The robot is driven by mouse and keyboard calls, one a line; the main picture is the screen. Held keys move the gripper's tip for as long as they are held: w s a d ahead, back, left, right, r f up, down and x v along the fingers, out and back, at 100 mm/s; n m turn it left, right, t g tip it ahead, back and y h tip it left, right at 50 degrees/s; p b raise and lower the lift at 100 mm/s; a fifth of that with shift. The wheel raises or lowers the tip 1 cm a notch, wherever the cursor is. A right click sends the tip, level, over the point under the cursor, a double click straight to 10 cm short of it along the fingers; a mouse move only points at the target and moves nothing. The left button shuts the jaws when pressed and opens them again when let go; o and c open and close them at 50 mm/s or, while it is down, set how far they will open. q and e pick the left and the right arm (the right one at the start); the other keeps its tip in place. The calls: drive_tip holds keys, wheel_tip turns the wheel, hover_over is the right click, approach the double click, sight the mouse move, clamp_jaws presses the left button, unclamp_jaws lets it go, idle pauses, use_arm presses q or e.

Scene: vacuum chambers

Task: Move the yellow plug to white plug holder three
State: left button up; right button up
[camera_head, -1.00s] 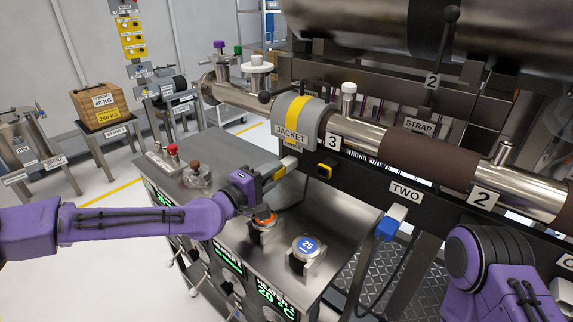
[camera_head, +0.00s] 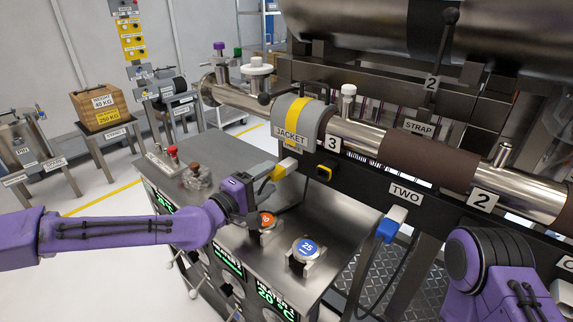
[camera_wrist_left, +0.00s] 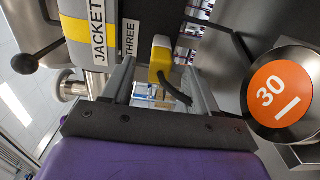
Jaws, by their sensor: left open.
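The yellow plug (camera_head: 279,173) sits against the white plug holder three (camera_head: 289,163), below the grey jacket by the label 3. In the left wrist view the yellow plug (camera_wrist_left: 160,64) has a white end towards the label THREE and a black cable hanging from it. My left gripper (camera_head: 264,176) is open just to the left of the plug. In the wrist view its two fingers (camera_wrist_left: 160,82) stand apart on either side of the plug, with gaps visible. My right arm shows at the lower right, but its gripper is out of view.
A blue plug (camera_head: 387,230) hangs at the holder marked TWO. Orange-topped (camera_head: 267,220) and blue-topped (camera_head: 306,247) round pieces stand on the steel heater cabinet close below my left gripper. The pipe and jacket (camera_head: 301,120) lie above.

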use_arm(q)
drive_tip(key=v, duration=0.4)
drive_tip(key=shift+s, duration=0.2)
idle(0.4)
